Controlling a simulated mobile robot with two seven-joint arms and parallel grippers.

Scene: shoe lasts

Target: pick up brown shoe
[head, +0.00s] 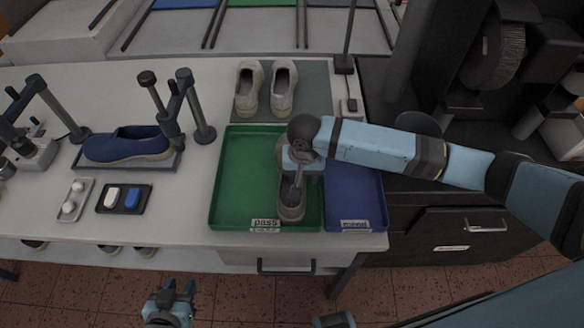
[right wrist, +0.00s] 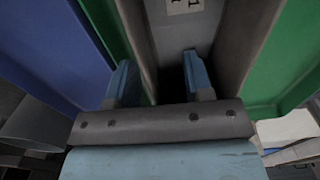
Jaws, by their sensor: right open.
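The brown shoe (head: 291,211) lies in the green tray marked "pass" (head: 232,217), along its right side by the blue tray. My right gripper (head: 298,172) points down over the shoe and hides its middle. In the right wrist view, its two blue fingers (right wrist: 160,82) are apart. The shoe's grey-brown sides (right wrist: 245,40) rise around them, with a small pale label (right wrist: 184,6) inside. I cannot tell whether either finger touches the shoe. My left gripper (head: 180,286) is open and empty, low in front of the table.
The blue tray (head: 355,215) stands right of the green one. A pair of beige shoes (head: 266,88) sits on a grey mat behind. A blue shoe (head: 127,144) lies on a stand at left. Dark posts (head: 197,105) rise beside it.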

